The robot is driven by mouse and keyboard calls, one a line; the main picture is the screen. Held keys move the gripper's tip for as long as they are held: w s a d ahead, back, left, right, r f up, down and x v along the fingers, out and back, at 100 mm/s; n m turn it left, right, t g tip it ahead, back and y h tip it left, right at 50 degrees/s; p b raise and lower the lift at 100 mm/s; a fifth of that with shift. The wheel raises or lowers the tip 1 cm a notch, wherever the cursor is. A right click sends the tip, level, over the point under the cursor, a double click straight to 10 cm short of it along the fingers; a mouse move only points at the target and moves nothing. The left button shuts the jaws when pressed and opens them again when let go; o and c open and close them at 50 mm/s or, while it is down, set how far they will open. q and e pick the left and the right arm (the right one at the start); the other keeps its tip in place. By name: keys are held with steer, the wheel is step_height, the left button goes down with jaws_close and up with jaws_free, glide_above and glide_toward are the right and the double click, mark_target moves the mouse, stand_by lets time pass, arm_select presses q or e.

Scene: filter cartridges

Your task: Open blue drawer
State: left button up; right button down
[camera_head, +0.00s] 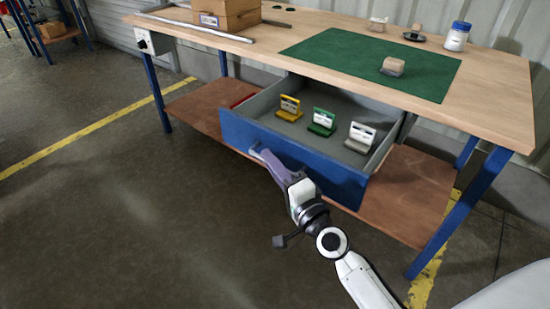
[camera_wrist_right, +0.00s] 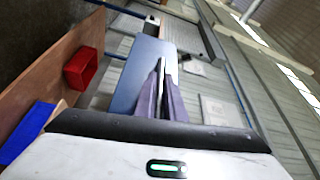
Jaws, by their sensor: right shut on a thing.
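The blue drawer (camera_head: 322,176) hangs under the wooden workbench and is pulled out, so its grey inside shows. Its blue front also shows in the right wrist view (camera_wrist_right: 129,88). Inside stand a yellow cartridge (camera_head: 289,107), a green cartridge (camera_head: 322,122) and a white cartridge (camera_head: 360,136), apart from each other. My right gripper (camera_head: 262,154) is at the drawer's front and shut on its handle, which the fingers mostly hide. In the right wrist view the purple fingers (camera_wrist_right: 161,92) are close together against the blue front. My left gripper is not in view.
The workbench (camera_head: 330,27) carries a green mat (camera_head: 330,52) with a small block (camera_head: 393,66), a white jar (camera_head: 457,36) and cardboard boxes (camera_head: 226,12). A lower shelf (camera_head: 408,200) lies beneath the drawer. In the right wrist view a red bin (camera_wrist_right: 84,69) sits on the shelf. The floor at left is clear.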

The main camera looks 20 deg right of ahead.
steer(key=c, duration=1.8)
jaws_free()
steer(key=shift+c, duration=0.2)
steer(key=shift+s, duration=0.1)
steer(key=s, duration=1)
steer(key=shift+d+f+b, duration=0.35)
steer(key=shift+d+b, duration=0.1)
